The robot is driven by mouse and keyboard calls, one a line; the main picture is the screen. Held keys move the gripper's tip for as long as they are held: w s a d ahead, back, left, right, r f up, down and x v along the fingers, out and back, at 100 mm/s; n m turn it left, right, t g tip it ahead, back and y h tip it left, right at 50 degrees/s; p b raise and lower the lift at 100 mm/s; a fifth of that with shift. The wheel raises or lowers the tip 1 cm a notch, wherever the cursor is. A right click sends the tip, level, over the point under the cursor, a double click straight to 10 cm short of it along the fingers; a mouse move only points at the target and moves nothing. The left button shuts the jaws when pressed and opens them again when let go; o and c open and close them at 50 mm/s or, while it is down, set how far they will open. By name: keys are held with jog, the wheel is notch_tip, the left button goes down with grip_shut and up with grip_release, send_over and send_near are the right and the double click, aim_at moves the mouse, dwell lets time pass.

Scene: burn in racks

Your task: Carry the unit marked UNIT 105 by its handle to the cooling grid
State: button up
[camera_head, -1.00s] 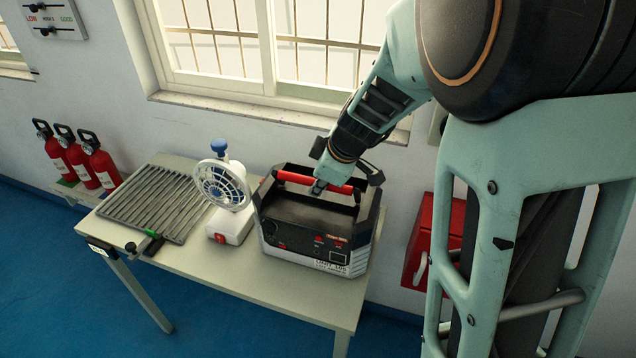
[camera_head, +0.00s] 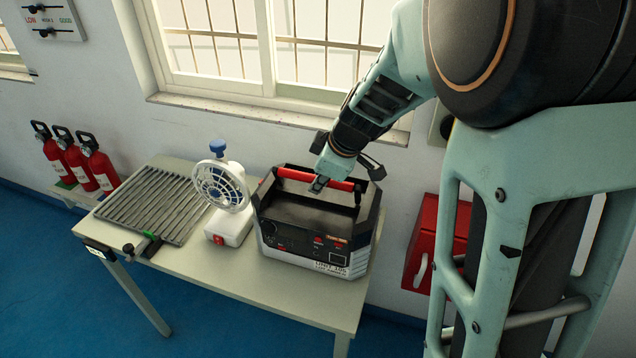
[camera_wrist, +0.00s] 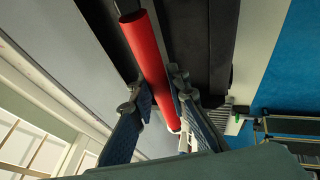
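A black and grey boxy unit (camera_head: 285,245) stands upright on the table, with a red bar handle (camera_head: 320,180) across its open top. Its front label starts with UNIT 10; the last digit is too small to read surely. My gripper (camera_head: 318,184) is over the middle of the handle. In the wrist view the red handle (camera_wrist: 152,62) passes between the two fingers of my gripper (camera_wrist: 158,86), one on each side; they look open around it, with contact unclear. The slatted metal cooling grid (camera_head: 150,204) lies empty at the table's left end.
A white fan (camera_head: 222,187) with a blue knob stands between the unit and the grid. A green and black clamp-like piece (camera_head: 150,245) sits at the grid's front edge. The table (camera_head: 255,285) is bare in front. A red wall box (camera_head: 428,240) is at the right.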

jog(key=shift+w+d+r+b, duration=0.1)
jog(key=shift+w+d+b, duration=0.15)
jog(key=shift+w+b, duration=0.45)
jog(key=shift+w+d+r+b, duration=0.1)
jog(key=shift+w+d+b, duration=0.2)
jog(key=shift+b, duration=0.65)
jog(key=shift+a, duration=0.1)
jog(key=o, duration=0.7)
jog(key=shift+c, duration=0.2)
jog(key=shift+o, duration=0.2)
jog(key=o, duration=1.4)
jog(key=shift+r, duration=0.1)
jog(key=shift+p+v, duration=0.8)
jog(key=shift+v, duration=1.6)
